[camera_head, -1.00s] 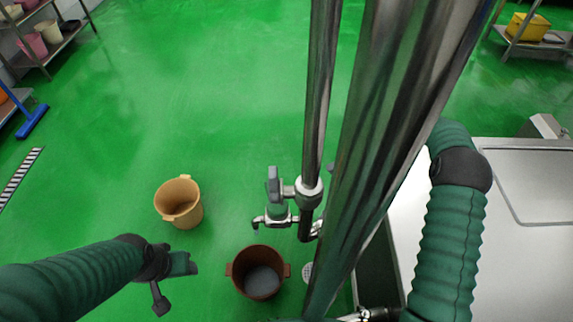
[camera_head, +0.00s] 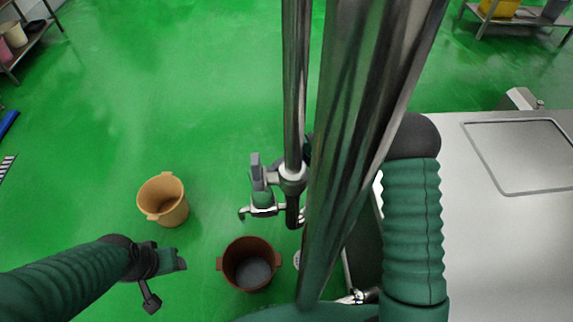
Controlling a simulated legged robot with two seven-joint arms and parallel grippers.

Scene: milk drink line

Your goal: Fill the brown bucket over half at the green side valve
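The brown bucket (camera_head: 232,282) stands upright on the green floor, below and close to the side valve. Its inside looks greyish; I cannot tell whether that is liquid or the bare bottom. No clear stream shows. My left gripper (camera_head: 166,281) is open and empty, left of the bucket.
A tan bucket (camera_head: 163,199) stands on the floor to the left. A thick steel pipe (camera_head: 365,130) blocks the middle of the view. A steel worktop (camera_head: 480,240) fills the right side. Shelves stand at the back corners. The floor behind is clear.

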